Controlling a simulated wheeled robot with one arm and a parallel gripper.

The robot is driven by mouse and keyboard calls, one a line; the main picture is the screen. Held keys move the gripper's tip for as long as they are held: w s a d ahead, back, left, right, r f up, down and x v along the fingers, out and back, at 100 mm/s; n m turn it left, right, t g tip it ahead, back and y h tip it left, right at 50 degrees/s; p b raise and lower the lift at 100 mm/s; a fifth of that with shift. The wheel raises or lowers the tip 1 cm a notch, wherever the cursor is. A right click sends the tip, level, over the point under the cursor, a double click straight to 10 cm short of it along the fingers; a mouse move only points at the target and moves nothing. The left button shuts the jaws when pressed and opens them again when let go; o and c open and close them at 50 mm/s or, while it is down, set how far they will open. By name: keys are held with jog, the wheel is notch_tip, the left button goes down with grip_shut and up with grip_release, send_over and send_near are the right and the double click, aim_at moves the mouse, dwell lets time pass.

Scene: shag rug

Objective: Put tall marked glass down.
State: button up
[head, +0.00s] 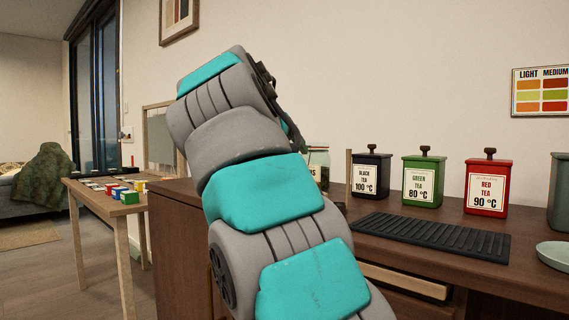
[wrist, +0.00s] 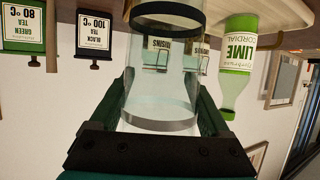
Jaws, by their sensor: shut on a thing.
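The tall marked glass (wrist: 158,88) is clear, with a dark band around it near the top of the wrist picture and a grey ring nearer my gripper. My gripper (wrist: 162,112) is shut on it, one green finger on each side. The wrist view is upside down, as the labels read inverted. The glass's end past the dark band meets the picture's top edge, so I cannot tell whether it touches the surface there. In the head view my arm hides the gripper and glass.
A lime cordial bottle (wrist: 238,65) stands close beside the glass. A raisins jar (wrist: 158,55) shows through it. Black (head: 371,176), green (head: 423,182) and red tea tins (head: 487,187) stand behind a black slatted mat (head: 432,237) on the wooden counter (head: 522,270).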

jog(key=shift+w+a+f+p, duration=0.1)
jog(key=shift+w+f+p, duration=0.15)
jog(key=shift+w+f, duration=0.95)
jog(key=shift+w+a+f+p, duration=0.1)
jog(key=shift+w+f+p, duration=0.2)
jog(key=shift+w, duration=1.65)
jog(key=shift+w+f+p, duration=0.25)
jog(key=shift+w+f, duration=0.45)
jog(key=shift+w, duration=0.9)
jog(key=shift+f, duration=0.15)
jog(key=o, duration=1.5)
jog(key=shift+r, duration=0.2)
jog(key=v, duration=1.2)
jog(key=shift+b, duration=0.3)
jog(key=shift+r, duration=0.1)
